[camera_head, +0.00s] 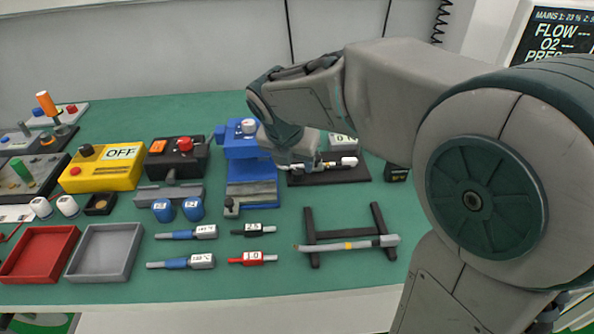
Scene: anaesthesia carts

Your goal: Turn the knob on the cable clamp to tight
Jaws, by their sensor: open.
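I cannot tell for sure which thing is the cable clamp. A blue device (249,148) with a pale-faced round knob (247,126) on top stands at the back middle, just left of my gripper. The knob's setting is too small to read. My gripper (291,163) points down, between the blue device and a dark board (330,178). A short black-and-white cable-like piece (340,163) lies across that board. My gripper is open, but its fingertips are small and partly hidden, so contact with anything cannot be told.
My arm covers the right side. A yellow OFF box (103,170) and a black box with a red button (177,158) stand left. In front are blue cups (192,208), labelled connectors (188,262), a black rack (310,240), red (42,252) and grey trays (104,252).

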